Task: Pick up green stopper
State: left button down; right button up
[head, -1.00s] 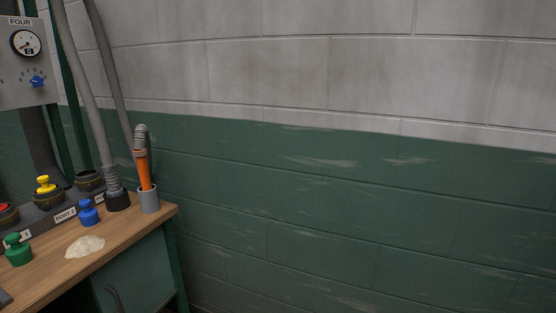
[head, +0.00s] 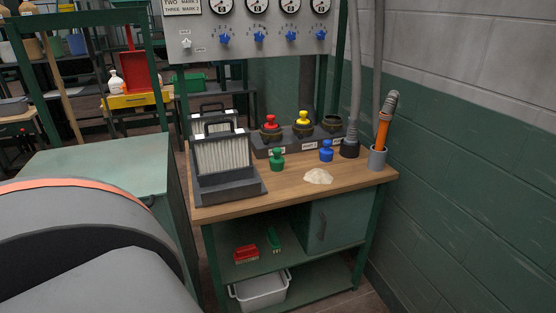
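The green stopper (head: 277,160) stands upright on the wooden bench top (head: 235,212), in front of the dark port block (head: 262,142). It is to the right of an open dark case with a white ribbed filter (head: 222,155). A blue stopper (head: 326,151) stands to its right on the same top. A red stopper (head: 270,124) and a yellow stopper (head: 303,119) sit in ports on the block. The port at the block's right end looks open. Neither of my grippers shows in the head view.
A pale powder pile (head: 318,177) lies on the bench top. A grey cup (head: 377,158) holds an orange-handled tool at the right end, near a grey hose (head: 355,80). A gauge panel (head: 250,40) is above. A green cabinet (head: 100,170) stands left of the bench.

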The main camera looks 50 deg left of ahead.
aim_at(277, 162)
jog(key=u, duration=1.45)
